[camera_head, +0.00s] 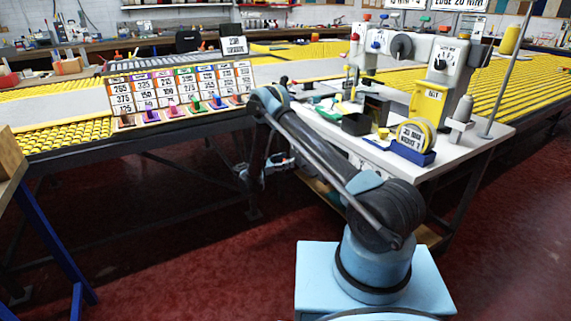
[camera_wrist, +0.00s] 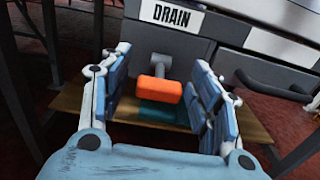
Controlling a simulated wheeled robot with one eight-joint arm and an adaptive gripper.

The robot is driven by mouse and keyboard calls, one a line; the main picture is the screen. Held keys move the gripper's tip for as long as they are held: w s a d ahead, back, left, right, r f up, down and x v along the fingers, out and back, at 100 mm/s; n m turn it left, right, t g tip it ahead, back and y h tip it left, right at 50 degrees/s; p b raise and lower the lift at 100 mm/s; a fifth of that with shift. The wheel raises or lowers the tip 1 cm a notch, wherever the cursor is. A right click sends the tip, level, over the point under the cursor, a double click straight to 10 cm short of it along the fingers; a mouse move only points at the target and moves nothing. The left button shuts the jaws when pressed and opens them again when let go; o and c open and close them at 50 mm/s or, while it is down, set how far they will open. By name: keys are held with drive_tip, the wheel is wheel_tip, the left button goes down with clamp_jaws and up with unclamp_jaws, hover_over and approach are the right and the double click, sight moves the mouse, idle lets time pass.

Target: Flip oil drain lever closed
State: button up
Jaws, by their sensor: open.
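The oil drain lever shows in the wrist view as an orange handle (camera_wrist: 159,91) on a grey stub, below a white plate marked DRAIN (camera_wrist: 164,14) on a dark grey box front (camera_wrist: 140,38). My gripper (camera_wrist: 163,80) is open. Its two blue padded fingers stand to the left and right of the orange handle, with visible gaps on both sides. A dark teal block (camera_wrist: 163,112) sits under the handle. In the head view my gripper (camera_head: 265,170) is low beside the sewing table, small and partly hidden by my arm; the lever cannot be made out there.
A wooden shelf board (camera_wrist: 80,100) lies under the box. A dark curved handle (camera_wrist: 270,88) is at the right of the box. The sewing table (camera_head: 475,140) carries a machine and tape roll above. Yellow roller conveyors (camera_head: 60,135) stand left. Red floor (camera_head: 150,270) is open in front.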

drive_tip(key=c, duration=1.1)
drive_tip(key=shift+f, duration=0.1)
drive_tip(key=shift+w+d+f+t+h, duration=0.15)
drive_tip(key=shift+f+t+h, duration=0.3)
drive_tip(key=shift+t+h, duration=0.5)
drive_tip(key=o, duration=1.1)
